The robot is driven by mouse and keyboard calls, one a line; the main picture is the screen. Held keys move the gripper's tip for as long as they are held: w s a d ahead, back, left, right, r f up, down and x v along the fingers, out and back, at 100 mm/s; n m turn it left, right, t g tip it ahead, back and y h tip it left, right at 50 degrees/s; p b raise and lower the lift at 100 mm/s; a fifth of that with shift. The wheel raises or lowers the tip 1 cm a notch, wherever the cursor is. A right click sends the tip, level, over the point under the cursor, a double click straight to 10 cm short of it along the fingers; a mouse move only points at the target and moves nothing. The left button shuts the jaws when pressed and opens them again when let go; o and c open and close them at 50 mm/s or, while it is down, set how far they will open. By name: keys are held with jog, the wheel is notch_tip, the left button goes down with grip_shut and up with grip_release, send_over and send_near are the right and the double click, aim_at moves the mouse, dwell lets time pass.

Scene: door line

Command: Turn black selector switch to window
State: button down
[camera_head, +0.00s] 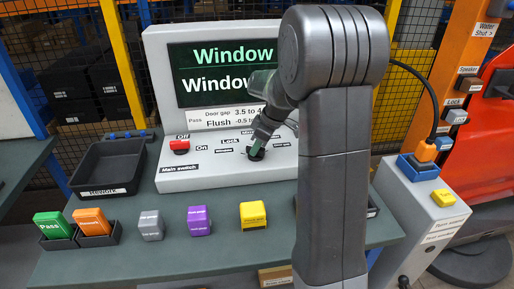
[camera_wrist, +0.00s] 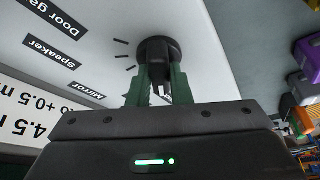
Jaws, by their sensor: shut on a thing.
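The black selector switch (camera_head: 255,155) sits on the sloped face of the white console (camera_head: 230,178), and its round base shows in the wrist view (camera_wrist: 156,47). My gripper (camera_head: 259,144) is down at the switch. In the wrist view its green fingers (camera_wrist: 159,80) stand on both sides of the black knob, shut on it. Labels Mirror, Speaker and Door gap show to the left of the knob there. My gripper hides much of the knob, so I cannot tell which mark it points to. The screen (camera_head: 200,92) reads "Window" on two lines, the lower partly behind my arm.
A red main switch (camera_head: 180,146) is left on the console. A black rework tray (camera_head: 107,165) and green (camera_head: 53,225), orange (camera_head: 92,221), grey (camera_head: 151,225), purple (camera_head: 199,220) and yellow (camera_head: 252,214) blocks are on the bench. A charger-like post (camera_head: 425,205) stands right.

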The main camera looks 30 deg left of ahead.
dwell(0.4)
jog(key=c, duration=1.3)
grip_release()
jog(key=v, duration=1.4)
jog(key=shift+a, duration=0.15)
jog(key=shift+f, duration=0.1)
jog(key=x, duration=1.3)
jog(key=shift+f, duration=0.35)
